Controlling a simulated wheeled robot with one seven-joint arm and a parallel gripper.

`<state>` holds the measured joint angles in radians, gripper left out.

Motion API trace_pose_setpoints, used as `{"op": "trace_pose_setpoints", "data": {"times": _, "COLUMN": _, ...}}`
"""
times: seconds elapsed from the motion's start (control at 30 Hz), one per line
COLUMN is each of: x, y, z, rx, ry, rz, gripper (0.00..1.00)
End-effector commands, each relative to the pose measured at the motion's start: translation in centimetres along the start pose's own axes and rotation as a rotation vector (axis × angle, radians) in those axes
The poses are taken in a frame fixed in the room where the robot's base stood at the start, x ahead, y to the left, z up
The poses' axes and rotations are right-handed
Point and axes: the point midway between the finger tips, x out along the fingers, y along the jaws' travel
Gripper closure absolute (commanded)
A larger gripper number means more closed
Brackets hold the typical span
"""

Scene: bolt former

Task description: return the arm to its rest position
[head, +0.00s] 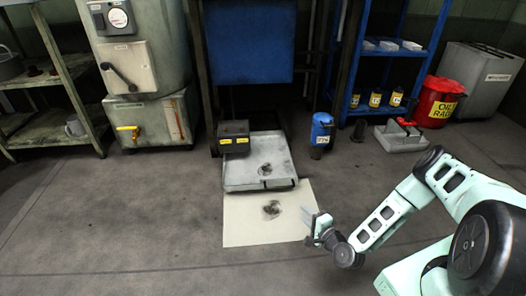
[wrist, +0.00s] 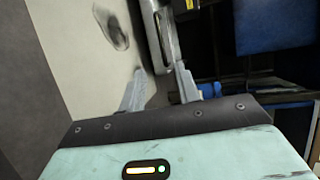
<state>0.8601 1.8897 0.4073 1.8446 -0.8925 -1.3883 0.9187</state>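My arm, pale green with dark joints, reaches in from the right of the head view. My gripper (head: 316,226) is above the floor by the right edge of a pale mat. In the wrist view the two fingers of my gripper (wrist: 160,70) stand apart with nothing seen between them. The pale mat (wrist: 78,45) with a dark stain and the edge of a grey tray (wrist: 155,35) show beyond the fingers.
The grey tray (head: 240,177) lies behind the pale mat (head: 250,225). A blue canister (head: 321,130), a grey block-like part (head: 398,139) and a red oil-rag bin (head: 440,98) stand beyond my arm. The floor at left is clear.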

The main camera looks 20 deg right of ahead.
Motion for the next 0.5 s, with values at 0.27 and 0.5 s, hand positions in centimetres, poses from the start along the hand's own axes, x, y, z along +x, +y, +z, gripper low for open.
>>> {"op": "trace_pose_setpoints", "data": {"times": 0.27, "x": 1.5, "y": -2.5, "z": 0.9, "rx": -0.104, "ry": -0.087, "rz": 0.065, "gripper": 0.67}}
{"op": "trace_pose_setpoints", "data": {"times": 0.5, "x": 4.1, "y": -9.7, "z": 5.1, "rx": -0.434, "ry": -0.342, "rz": 0.269, "gripper": 0.67}}
